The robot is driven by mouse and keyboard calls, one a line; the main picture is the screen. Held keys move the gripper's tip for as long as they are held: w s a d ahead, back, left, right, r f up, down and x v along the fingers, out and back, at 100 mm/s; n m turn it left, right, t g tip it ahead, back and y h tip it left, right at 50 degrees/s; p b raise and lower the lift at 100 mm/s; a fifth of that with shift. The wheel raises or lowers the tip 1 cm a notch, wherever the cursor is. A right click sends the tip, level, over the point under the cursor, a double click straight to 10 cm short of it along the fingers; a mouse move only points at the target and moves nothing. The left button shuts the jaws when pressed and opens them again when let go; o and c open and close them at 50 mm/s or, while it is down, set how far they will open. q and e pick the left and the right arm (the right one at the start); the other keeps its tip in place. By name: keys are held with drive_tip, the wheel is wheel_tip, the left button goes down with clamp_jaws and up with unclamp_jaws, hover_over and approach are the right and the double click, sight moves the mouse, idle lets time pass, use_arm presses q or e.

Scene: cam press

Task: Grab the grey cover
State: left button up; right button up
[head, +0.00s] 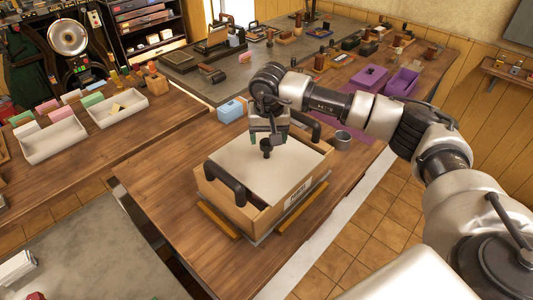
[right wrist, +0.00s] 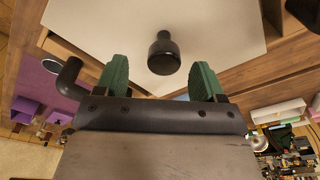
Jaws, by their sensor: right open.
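The grey cover (head: 238,158) is a pale flat panel lying in the top of a wooden box (head: 274,213). A black knob (head: 266,149) stands up from its middle. The cover also fills the upper part of the right wrist view (right wrist: 105,25), with the knob (right wrist: 163,54) near the centre. My right gripper (head: 268,136) is open and empty, just above the knob. In the right wrist view its green fingers (right wrist: 160,76) are spread, and the knob appears between and slightly beyond them. I cannot tell the exact height gap. My left gripper is not in view.
Black curved handles (head: 225,183) rise at the box's two ends. A blue box (head: 231,110) and a grey cup (head: 343,139) stand near it. Purple trays (head: 370,77) are farther back. The wooden table (head: 165,185) is clear left of the box.

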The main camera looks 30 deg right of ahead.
sight(267, 141)
drive_tip(key=f, duration=0.1)
drive_tip(key=f+p, duration=0.1)
drive_tip(key=f, duration=0.1)
drive_tip(key=f+p, duration=0.1)
drive_tip(key=shift+w+a+f, duration=0.1)
drive_tip(key=shift+w+f, duration=0.15)
drive_tip(key=shift+w, duration=0.1)
drive_tip(key=shift+f, duration=0.35)
drive_tip(key=shift+c, duration=0.3)
drive_tip(key=c, duration=1)
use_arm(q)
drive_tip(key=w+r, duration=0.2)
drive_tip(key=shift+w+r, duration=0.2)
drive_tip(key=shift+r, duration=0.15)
use_arm(e)
drive_tip(key=shift+w, duration=0.1)
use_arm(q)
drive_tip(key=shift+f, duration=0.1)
